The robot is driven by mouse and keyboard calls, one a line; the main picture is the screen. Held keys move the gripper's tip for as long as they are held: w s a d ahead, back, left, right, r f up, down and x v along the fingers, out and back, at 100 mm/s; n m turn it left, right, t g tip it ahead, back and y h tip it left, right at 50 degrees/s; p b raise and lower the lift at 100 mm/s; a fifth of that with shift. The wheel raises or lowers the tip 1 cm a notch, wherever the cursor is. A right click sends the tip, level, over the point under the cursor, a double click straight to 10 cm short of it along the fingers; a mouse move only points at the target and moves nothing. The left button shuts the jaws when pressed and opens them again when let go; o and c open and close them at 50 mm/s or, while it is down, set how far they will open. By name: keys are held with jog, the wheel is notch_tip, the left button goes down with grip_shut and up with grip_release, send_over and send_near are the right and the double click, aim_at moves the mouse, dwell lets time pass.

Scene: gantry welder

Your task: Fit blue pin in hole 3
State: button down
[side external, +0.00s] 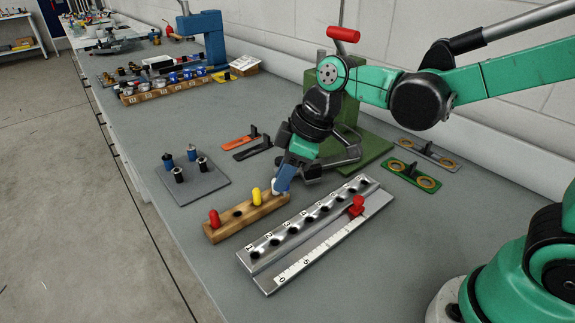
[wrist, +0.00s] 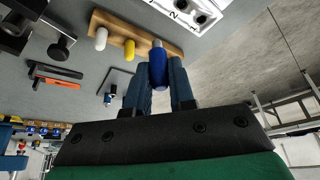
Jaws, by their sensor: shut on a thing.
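My gripper (side external: 282,186) is shut on the blue pin (wrist: 158,72), which sits between the two dark blue fingers in the wrist view with its grey end pointing away from my wrist. In the side view my fingertips are over the far end of the wooden block (side external: 222,232), and I cannot make out the pin apart from the fingers. The metal hole rail (side external: 262,262) lies beside the block, numbered from 1 at its near end. Hole 3 (side external: 291,230) looks empty. The rail's end also shows in the wrist view (wrist: 176,14).
The block carries a red pin (side external: 214,218), an empty hole (side external: 238,212), a yellow pin (side external: 257,196) and a white pin (wrist: 101,38). A red slider (side external: 356,205) stands on the scale beside the rail. A grey plate (side external: 208,190) with several pegs stands left.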

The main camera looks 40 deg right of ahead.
jog(key=s+f, duration=0.2)
send_over(286, 230)
jog(key=shift+s+d+f, duration=0.15)
jog(key=shift+f, duration=0.65)
jog(key=shift+s+d+f, duration=0.15)
jog(key=shift+f, duration=0.65)
jog(key=shift+s+d+f, duration=0.15)
jog(key=shift+f, duration=0.65)
jog(key=shift+f, duration=1.15)
jog(key=c, duration=0.7)
grip_release()
jog(key=shift+o, duration=0.2)
jog(key=shift+r, duration=0.1)
